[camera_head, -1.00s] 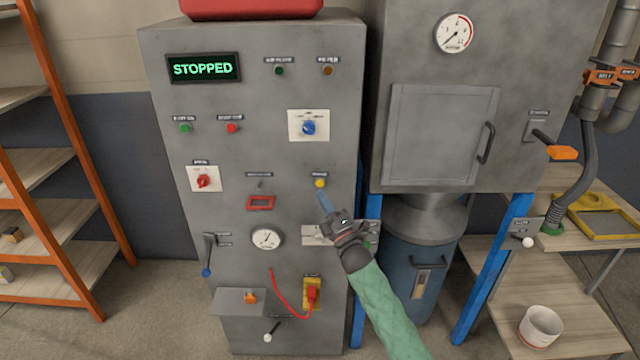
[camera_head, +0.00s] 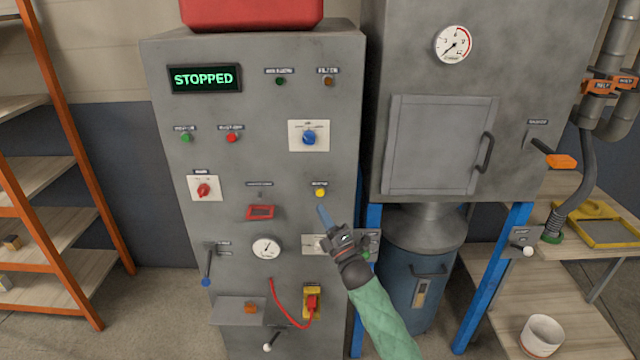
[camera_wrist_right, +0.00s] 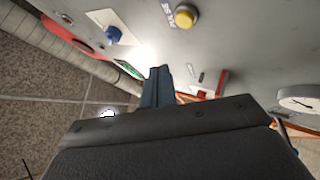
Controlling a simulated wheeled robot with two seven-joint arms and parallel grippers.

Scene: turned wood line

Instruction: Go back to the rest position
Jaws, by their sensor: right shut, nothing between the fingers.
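My right gripper (camera_head: 325,215) is in front of the grey control cabinet (camera_head: 270,160), just below the yellow button (camera_head: 320,192). Its blue fingers are shut with nothing between them. In the right wrist view the shut fingers (camera_wrist_right: 158,82) stand apart from the yellow button (camera_wrist_right: 186,17). My right arm, in a green sleeve, comes up from the bottom and hides a little of the panel's right edge. My left gripper is not in view.
The cabinet's display (camera_head: 205,78) reads STOPPED. A red plug (camera_head: 312,302), a lever (camera_head: 207,265) and a shelf (camera_head: 240,308) stick out from its front. A blue drum (camera_head: 415,270) and blue posts stand right of it. An orange rack (camera_head: 70,140) is at left.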

